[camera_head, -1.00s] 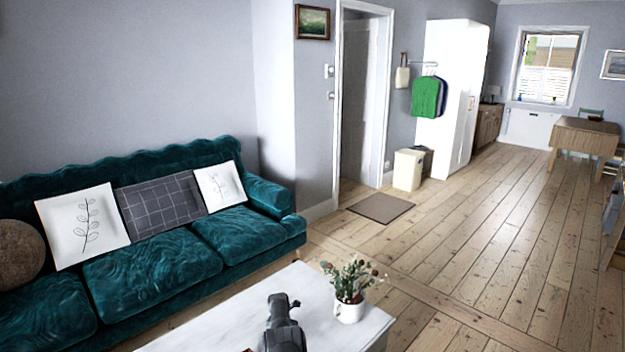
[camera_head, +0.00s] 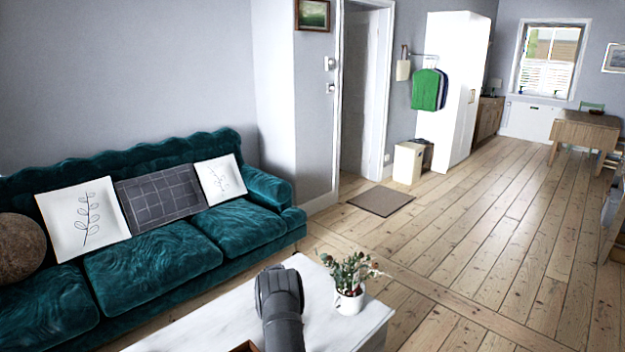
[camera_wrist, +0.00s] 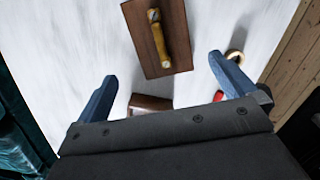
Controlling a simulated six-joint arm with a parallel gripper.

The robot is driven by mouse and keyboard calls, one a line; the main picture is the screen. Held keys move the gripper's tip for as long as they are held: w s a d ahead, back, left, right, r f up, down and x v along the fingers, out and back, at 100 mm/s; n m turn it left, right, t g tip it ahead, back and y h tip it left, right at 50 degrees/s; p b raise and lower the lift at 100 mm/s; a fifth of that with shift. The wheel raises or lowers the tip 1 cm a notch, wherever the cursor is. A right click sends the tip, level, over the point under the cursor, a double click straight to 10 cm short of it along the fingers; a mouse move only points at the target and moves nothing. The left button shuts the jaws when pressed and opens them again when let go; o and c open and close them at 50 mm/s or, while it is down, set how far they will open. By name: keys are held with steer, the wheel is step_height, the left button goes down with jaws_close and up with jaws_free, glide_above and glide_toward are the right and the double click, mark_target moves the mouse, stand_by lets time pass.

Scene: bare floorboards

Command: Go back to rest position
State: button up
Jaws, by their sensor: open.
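My gripper (camera_wrist: 161,66) shows in the wrist view with its two blue fingers spread wide and nothing between them. It is over a white marbled table top (camera_wrist: 75,40). A brown wooden board (camera_wrist: 143,38) lies beyond the fingertips, with a yellow-brown roller-like object (camera_wrist: 158,40) on it. In the head view my dark arm rises over the white table (camera_head: 200,325). The fingers are hidden there.
A brown block (camera_wrist: 150,103), a pale ring (camera_wrist: 235,57) and a small red thing (camera_wrist: 218,96) lie near the fingers. A potted plant (camera_head: 348,300) stands right of my arm. A teal sofa (camera_head: 150,265) is at left. Open floor (camera_head: 470,240) lies right.

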steer(key=f, duration=0.3)
steer(key=w+f, duration=0.1)
steer(key=f, duration=0.6)
steer(key=shift+w+d+f, duration=0.2)
steer(key=shift+d+f, duration=0.1)
steer(key=shift+f, duration=0.1)
step_height(320, 180, up, 2)
steer(key=shift+r, duration=0.25)
steer(key=shift+s+d+r, duration=0.1)
steer(key=shift+d+r, duration=0.2)
steer(key=shift+r, duration=0.4)
steer(key=shift+s+d+r, duration=0.1)
steer(key=shift+d+r, duration=0.2)
steer(key=shift+r, duration=0.4)
steer(key=s+d+r, duration=0.4)
steer(key=d+r, duration=0.2)
steer(key=d, duration=0.3)
steer(key=s+a+r+m, duration=0.1)
steer(key=s+a+m, duration=0.1)
steer(key=a, duration=0.3)
steer(key=shift+s+a+r, duration=0.2)
steer(key=shift+s+r, duration=0.15)
steer(key=shift+s, duration=0.5)
